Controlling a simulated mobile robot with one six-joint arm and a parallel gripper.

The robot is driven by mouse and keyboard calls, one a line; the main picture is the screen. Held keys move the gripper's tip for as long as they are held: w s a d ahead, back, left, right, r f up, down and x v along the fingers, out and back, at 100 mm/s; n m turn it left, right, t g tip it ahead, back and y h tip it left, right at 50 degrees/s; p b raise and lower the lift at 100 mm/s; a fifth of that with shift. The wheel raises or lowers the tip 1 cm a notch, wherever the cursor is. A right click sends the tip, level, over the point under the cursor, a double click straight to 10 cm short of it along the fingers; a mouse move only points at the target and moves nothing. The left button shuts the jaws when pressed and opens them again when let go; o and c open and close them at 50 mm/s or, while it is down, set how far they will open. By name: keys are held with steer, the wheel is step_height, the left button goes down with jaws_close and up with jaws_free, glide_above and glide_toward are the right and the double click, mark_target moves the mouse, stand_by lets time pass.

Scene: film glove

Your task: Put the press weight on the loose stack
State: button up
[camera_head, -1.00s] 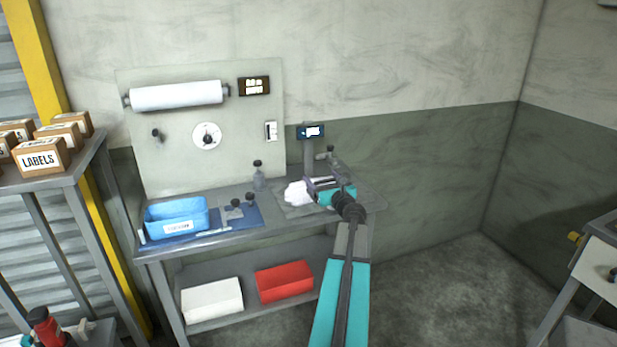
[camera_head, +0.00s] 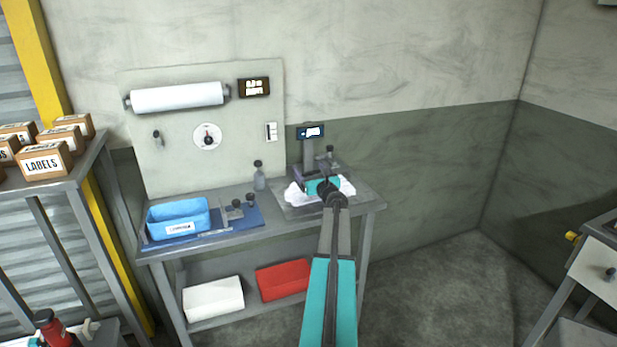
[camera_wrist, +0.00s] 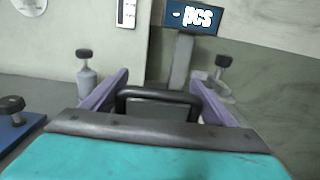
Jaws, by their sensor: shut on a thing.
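My gripper (camera_wrist: 158,84) has its purple fingers either side of a black loop handle (camera_wrist: 157,93), which I take to be the press weight's. It is shut on this handle; the weight's body is mostly hidden below the wrist. In the head view my teal wrist is over the white loose stack (camera_head: 294,194), which shows on both sides of it. The stack lies on the grey plate (camera_head: 289,211) at the bench's right end. I cannot tell whether the weight touches the stack.
A display post (camera_head: 310,132) reading "pcs" stands behind the plate. A knobbed bottle (camera_head: 260,180) is left of it. A blue bin (camera_head: 178,219) and small knobbed pieces (camera_head: 235,210) sit on a blue mat (camera_head: 250,219) further left. White and red bins (camera_head: 284,281) are on the lower shelf.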

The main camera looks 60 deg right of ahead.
steer(key=shift+w+d, duration=0.1)
stand_by(0.3)
steer(key=shift+w+d, duration=0.3)
steer(key=shift+w, duration=0.2)
steer(key=shift+f+p, duration=0.65)
steer(key=shift+f, duration=1.1)
steer(key=shift+f+b, duration=0.45)
steer(key=shift+b, duration=0.1)
steer(key=o, duration=1.6)
steer(key=shift+a, duration=0.1)
steer(key=shift+c, duration=0.2)
steer(key=shift+r, duration=0.1)
